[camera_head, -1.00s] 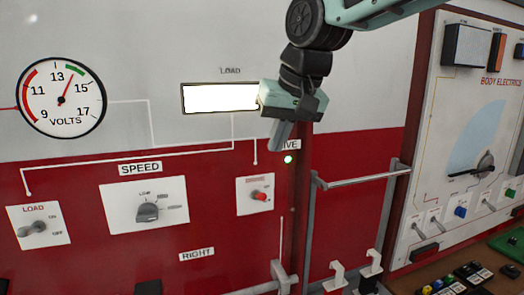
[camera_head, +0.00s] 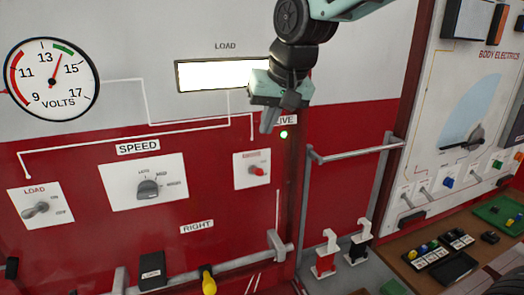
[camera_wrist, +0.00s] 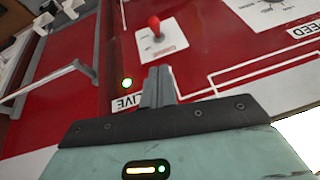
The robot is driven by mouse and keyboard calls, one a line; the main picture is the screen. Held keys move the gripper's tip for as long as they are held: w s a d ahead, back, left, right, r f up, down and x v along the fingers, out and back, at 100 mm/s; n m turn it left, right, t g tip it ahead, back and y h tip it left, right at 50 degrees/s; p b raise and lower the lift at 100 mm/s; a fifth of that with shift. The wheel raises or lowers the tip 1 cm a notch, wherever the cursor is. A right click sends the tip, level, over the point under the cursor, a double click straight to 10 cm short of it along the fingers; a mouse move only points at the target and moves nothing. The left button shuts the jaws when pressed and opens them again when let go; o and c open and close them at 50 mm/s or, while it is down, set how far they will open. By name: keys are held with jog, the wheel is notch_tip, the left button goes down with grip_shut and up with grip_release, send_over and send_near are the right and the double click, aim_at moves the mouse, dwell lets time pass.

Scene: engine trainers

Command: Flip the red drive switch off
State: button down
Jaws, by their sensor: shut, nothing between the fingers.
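The red drive switch (camera_head: 258,170) sits on a small white plate (camera_head: 246,181) on the red panel, below a lit green lamp (camera_head: 284,134). In the wrist view the red-tipped switch (camera_wrist: 155,24) stands on its plate (camera_wrist: 173,41), upside down to me, beyond the fingertips. My gripper (camera_head: 268,126) is shut and empty, with its fingers pointing down, above the drive switch in the head view. In the wrist view the closed fingers (camera_wrist: 158,80) show apart from the switch. The sign by the lamp is partly hidden by my gripper.
Left of the switch are a speed knob (camera_head: 148,189) and a load switch (camera_head: 41,208). A grey rail (camera_head: 350,154) stands out at the right. Battery-like clamps (camera_head: 326,255) and a yellow-handled part (camera_head: 208,281) sit below.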

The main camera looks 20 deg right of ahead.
aim_at(262, 140)
jog(key=p+x, duration=0.1)
jog(key=x, duration=0.4)
jog(key=shift+s+f, duration=0.1)
jog(key=shift+s, duration=0.05)
jog(key=shift+s+a+f+p, duration=0.1)
jog(key=shift+s+f+p, duration=0.2)
jog(key=shift+f, duration=0.15)
jog(key=shift+s+a+f+p, duration=0.15)
jog(key=shift+f+p, duration=0.1)
jog(key=shift+f, duration=0.25)
jog(key=shift+s+f, duration=0.1)
jog(key=shift+f, duration=0.5)
jog(key=shift+f+b, duration=0.2)
jog(key=shift+b, duration=0.2)
